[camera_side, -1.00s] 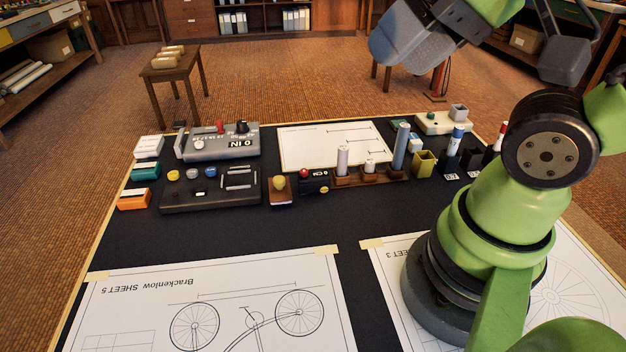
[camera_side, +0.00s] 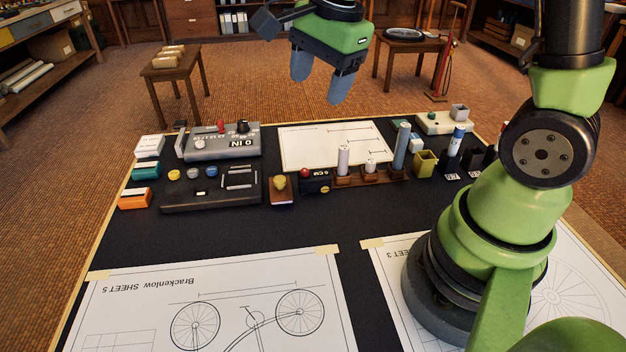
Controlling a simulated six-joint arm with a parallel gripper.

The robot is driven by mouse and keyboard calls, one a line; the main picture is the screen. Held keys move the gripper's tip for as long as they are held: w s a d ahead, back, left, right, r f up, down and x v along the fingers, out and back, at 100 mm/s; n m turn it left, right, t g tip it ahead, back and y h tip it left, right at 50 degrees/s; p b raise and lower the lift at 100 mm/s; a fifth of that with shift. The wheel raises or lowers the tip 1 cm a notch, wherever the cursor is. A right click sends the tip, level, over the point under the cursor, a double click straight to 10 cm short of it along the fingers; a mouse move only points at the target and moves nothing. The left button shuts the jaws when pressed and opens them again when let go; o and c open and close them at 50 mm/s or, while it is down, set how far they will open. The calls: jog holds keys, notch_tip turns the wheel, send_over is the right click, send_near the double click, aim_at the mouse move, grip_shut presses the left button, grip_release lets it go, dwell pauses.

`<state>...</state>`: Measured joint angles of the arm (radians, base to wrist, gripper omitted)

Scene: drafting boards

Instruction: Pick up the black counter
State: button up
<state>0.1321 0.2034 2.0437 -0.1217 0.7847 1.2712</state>
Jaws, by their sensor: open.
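The black counter (camera_side: 314,182) looks to be the small black box with white characters and a red button on its top left. It stands on the dark board, between a small block with a yellow knob (camera_side: 279,188) and the wooden holder (camera_side: 372,176). My gripper (camera_side: 315,92) is open and empty. It hangs high above the far edge of the board, with its two grey fingers pointing down, well apart from the counter.
A grey box with dials (camera_side: 205,146) and a dark tray of small parts (camera_side: 180,202) stand left of the counter. The holder's upright cylinders (camera_side: 343,160) stand close on its right. The dark board in front is clear down to the taped sheets (camera_side: 215,310).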

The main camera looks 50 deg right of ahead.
jog(key=w+d+f+m+g, duration=0.1)
jog(key=w+d+f+m, duration=0.1)
jog(key=f+m, duration=0.3)
jog(key=w+d+f+m+g, duration=0.2)
jog(key=f+m, duration=0.1)
jog(key=f, duration=0.3)
send_over(313, 174)
jog(key=f, duration=0.5)
jog(key=shift+d, duration=0.35)
jog(key=f, duration=0.5)
jog(key=shift+a+f, duration=0.3)
jog(key=shift+a, duration=0.1)
jog(key=c, duration=1.1)
